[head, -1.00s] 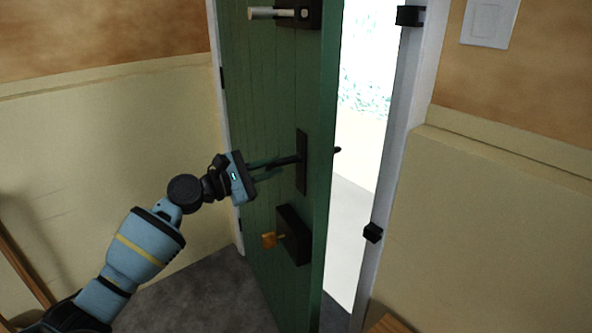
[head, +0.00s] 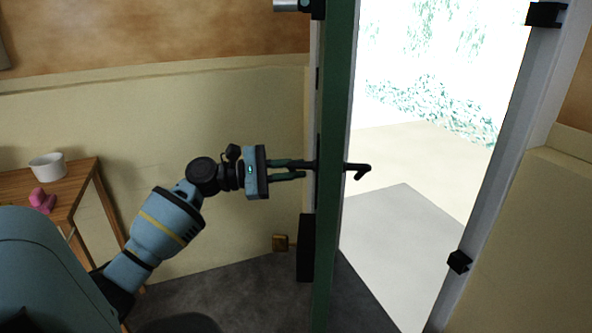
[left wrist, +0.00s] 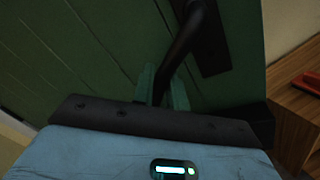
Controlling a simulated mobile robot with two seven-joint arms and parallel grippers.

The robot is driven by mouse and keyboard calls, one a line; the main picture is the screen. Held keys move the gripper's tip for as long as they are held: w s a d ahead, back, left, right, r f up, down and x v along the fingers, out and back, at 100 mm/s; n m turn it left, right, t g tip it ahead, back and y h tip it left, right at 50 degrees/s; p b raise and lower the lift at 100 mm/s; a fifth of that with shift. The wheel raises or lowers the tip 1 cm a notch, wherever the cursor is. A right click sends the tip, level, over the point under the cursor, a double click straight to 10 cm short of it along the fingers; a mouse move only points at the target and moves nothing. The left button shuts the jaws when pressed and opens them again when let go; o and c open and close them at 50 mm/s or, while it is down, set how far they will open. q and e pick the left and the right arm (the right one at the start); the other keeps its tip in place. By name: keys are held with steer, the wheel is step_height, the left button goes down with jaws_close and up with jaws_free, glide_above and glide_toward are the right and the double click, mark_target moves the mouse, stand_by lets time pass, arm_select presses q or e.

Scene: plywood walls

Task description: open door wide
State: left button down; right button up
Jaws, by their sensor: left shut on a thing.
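The green door (head: 335,110) stands partly open, seen nearly edge-on in the head view. My left gripper (head: 303,169) is shut on the dark door handle on the inner face; in the left wrist view the handle (left wrist: 185,45) runs down between the fingers (left wrist: 163,88). The outer handle (head: 358,170) sticks out on the far side. A black lock box (head: 306,248) with a brass knob (head: 281,243) sits below the handle, and another lock shows at the top (head: 300,5). My right gripper is not in view.
The doorway right of the door is open onto a pale, bright outside. The white frame (head: 490,190) carries black strike plates. A wooden table (head: 85,180) with a white bowl (head: 47,166) and a pink object (head: 42,201) stands at left. Grey floor is clear beneath the arm.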

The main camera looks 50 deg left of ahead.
arm_select(q)
steer(key=c, duration=1.5)
jaws_free()
steer(key=shift+d, duration=0.15)
steer(key=shift+o, duration=0.2)
steer(key=shift+s, duration=0.15)
steer(key=v, duration=0.7)
steer(key=shift+s+a, duration=0.25)
steer(key=shift+a, duration=0.05)
